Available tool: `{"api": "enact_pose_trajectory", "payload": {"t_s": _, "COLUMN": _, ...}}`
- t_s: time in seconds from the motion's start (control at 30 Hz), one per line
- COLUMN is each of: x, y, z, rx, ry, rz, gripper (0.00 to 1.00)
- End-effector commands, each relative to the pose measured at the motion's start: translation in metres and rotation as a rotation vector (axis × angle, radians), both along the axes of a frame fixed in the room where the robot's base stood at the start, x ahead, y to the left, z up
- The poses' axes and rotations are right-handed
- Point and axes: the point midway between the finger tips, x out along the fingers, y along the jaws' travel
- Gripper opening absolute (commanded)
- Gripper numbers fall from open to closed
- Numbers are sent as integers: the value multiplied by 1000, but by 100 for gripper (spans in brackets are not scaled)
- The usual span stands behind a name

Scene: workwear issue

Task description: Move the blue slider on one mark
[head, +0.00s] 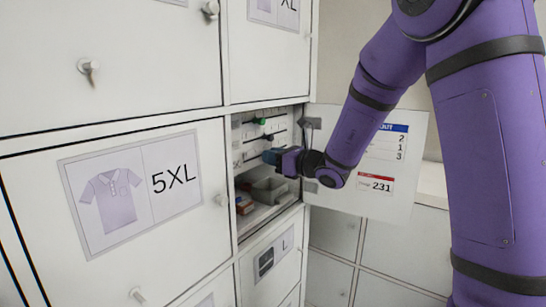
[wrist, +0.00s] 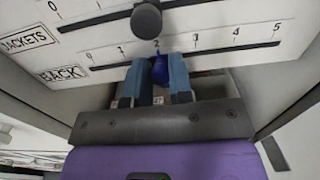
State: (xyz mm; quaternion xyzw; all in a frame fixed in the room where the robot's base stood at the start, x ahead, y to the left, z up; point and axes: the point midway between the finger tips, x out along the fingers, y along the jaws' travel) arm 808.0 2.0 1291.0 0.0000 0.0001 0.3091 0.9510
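The blue slider (wrist: 160,70) is a round knob on the lower scale of a white panel (wrist: 225,25), marked 0 to 5. It stands about at the 2 mark, just below that number. My gripper (wrist: 160,78) has one blue finger on each side of the slider, and the knob fills the narrow gap between them. In the head view my gripper (head: 276,157) reaches into the open compartment at the panel, and the blue slider is hidden there.
A dark round knob (wrist: 146,20) sits on the scale just above, labelled "JACKETS". A green slider (head: 260,121) is higher on the panel. The open door (head: 400,190) with a notice stands right of my gripper. A grey bin (head: 268,190) is below.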

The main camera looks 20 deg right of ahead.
Motion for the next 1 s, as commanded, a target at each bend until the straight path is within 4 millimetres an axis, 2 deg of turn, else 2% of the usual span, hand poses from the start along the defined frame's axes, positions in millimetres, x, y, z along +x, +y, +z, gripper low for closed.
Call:
{"api": "enact_pose_trajectory", "payload": {"t_s": 0.17, "x": 3, "y": -4, "z": 0, "rx": -1, "ry": -1, "rz": -2, "gripper": 0}}
{"api": "enact_pose_trajectory", "payload": {"t_s": 0.43, "x": 21, "y": -29, "z": 0, "rx": -1, "ry": -1, "rz": -2, "gripper": 0}}
{"api": "enact_pose_trajectory", "payload": {"t_s": 0.7, "x": 21, "y": -29, "z": 0, "rx": 0, "ry": 0, "rz": 0, "gripper": 0}}
{"api": "enact_pose_trajectory", "payload": {"t_s": 0.73, "x": 21, "y": -29, "z": 0, "rx": 0, "ry": 0, "rz": 0, "gripper": 25}}
{"api": "enact_pose_trajectory", "payload": {"t_s": 0.83, "x": 21, "y": -29, "z": 0, "rx": 0, "ry": 0, "rz": 0, "gripper": 47}}
{"api": "enact_pose_trajectory", "payload": {"t_s": 1.0, "x": 21, "y": -29, "z": 0, "rx": 0, "ry": 0, "rz": 0, "gripper": 47}}
